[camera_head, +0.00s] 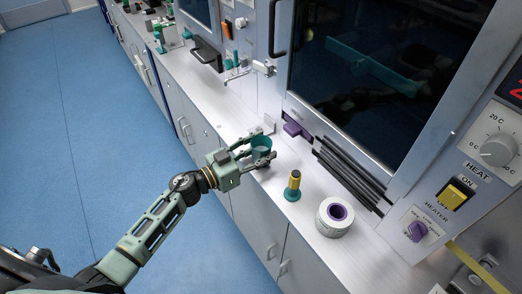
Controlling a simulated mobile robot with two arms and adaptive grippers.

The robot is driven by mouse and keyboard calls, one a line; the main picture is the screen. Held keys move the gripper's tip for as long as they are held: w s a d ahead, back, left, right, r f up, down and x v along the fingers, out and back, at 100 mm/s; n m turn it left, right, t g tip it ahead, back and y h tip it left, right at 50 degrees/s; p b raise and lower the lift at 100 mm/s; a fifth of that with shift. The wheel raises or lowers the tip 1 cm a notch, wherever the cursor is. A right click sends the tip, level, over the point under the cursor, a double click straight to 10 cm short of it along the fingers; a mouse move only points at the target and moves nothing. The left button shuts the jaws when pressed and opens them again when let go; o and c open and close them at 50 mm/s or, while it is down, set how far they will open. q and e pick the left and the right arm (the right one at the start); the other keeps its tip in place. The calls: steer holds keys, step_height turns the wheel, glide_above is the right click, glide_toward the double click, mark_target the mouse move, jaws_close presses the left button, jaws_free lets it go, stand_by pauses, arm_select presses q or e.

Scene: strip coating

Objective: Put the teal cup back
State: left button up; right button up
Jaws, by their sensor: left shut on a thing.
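The teal cup (261,144) is between the fingers of my left gripper (262,150), at the front part of the metal bench. The gripper is shut on the cup, with a finger on each side of it. The cup looks upright. Whether its base touches the bench is hidden by the gripper. My right gripper is not in view.
A yellow and teal stand (293,186) and a white roll with a purple core (335,217) are on the bench right of the cup. Black bars (352,175) lie along the oven front. The bench's front edge is close.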

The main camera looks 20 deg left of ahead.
arm_select(q)
steer(key=o, duration=1)
steer(key=shift+f, duration=0.1)
steer(key=b+v, duration=0.1)
steer(key=v, duration=1.1)
steer(key=shift+a, duration=0.1)
